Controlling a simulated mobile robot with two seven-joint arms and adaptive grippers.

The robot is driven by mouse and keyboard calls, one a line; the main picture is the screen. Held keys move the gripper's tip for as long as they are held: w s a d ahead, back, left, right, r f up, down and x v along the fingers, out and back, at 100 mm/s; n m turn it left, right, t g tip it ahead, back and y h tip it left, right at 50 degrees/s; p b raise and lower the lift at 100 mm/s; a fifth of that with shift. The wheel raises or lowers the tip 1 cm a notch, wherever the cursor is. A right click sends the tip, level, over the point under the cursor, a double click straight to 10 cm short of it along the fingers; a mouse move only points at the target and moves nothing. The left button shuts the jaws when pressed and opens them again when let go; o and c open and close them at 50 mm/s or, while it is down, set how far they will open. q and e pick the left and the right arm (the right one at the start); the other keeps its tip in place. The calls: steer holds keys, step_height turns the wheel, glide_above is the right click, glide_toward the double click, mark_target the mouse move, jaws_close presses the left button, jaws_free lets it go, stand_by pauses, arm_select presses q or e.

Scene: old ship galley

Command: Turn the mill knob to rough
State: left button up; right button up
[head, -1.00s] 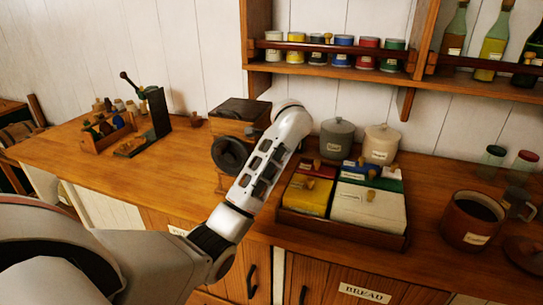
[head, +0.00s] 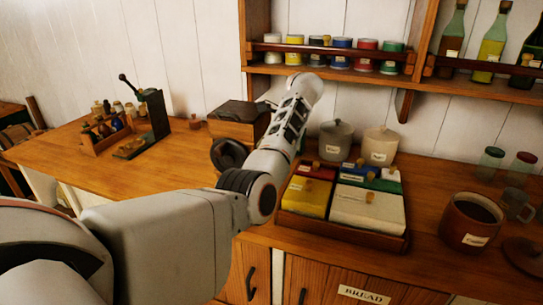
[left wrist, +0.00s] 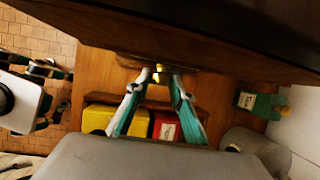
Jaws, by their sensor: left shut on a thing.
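The mill is a wooden box with a dark top (head: 238,112) and a dark round wheel (head: 228,153) on its left side, standing on the counter. In the left wrist view its dark wooden body (left wrist: 200,25) fills the top. In the head view my left arm hides these fingers and the knob. A white part with teal pieces, seemingly my right gripper (left wrist: 50,70), shows at the left of the left wrist view; its jaws are unclear.
A tray of coloured boxes (head: 330,233) stands right of the mill. A grey canister (head: 336,140) and a cream canister (head: 380,147) stand behind it. A shelf (head: 330,74) with jars hangs above.

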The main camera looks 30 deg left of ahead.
arm_select(q)
steer(key=shift+f, duration=0.1)
stand_by(0.4)
steer(key=o, duration=1.1)
steer(key=v, duration=1.2)
